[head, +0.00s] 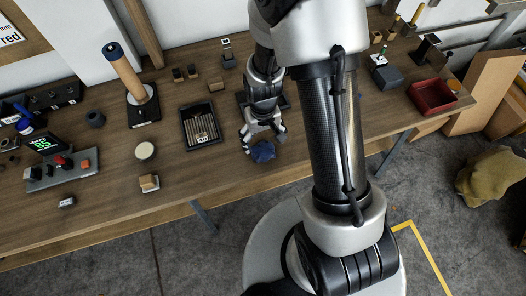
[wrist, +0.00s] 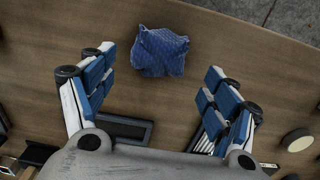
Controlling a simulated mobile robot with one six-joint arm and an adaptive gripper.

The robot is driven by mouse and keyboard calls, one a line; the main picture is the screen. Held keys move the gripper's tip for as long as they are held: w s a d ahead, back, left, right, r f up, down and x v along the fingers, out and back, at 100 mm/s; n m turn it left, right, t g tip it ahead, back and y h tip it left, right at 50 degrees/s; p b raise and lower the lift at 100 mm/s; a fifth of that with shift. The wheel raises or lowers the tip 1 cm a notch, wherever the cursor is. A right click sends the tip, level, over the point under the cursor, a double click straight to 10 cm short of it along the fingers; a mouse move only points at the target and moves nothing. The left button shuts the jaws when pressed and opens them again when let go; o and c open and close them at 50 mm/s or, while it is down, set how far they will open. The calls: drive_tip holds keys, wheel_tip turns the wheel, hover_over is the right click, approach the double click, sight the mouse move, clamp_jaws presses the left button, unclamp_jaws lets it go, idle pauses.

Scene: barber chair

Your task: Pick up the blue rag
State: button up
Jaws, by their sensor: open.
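The blue rag (wrist: 160,51) lies crumpled on the wooden table, near its front edge. In the wrist view it sits beyond my fingertips, roughly midway between them. My gripper (wrist: 160,72) is open and empty, with its blue-padded fingers spread to either side. In the head view the rag (head: 263,151) shows just below and beside my gripper (head: 262,136). My arm hides part of the table behind it. I cannot tell from these views how high the fingers are above the table.
A black slotted tray (head: 200,126) lies left of my gripper. A round pale disc (head: 145,151) and a small wooden block (head: 149,183) lie farther left. A red bin (head: 432,97) stands at the right. The table around the rag is bare.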

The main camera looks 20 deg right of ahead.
sight(263, 148)
drive_tip(key=shift+s+f+b, duration=0.1)
drive_tip(key=shift+f+b, duration=1.05)
drive_tip(key=shift+f, duration=1.85)
drive_tip(key=shift+c, duration=0.2)
drive_tip(key=c, duration=1.1)
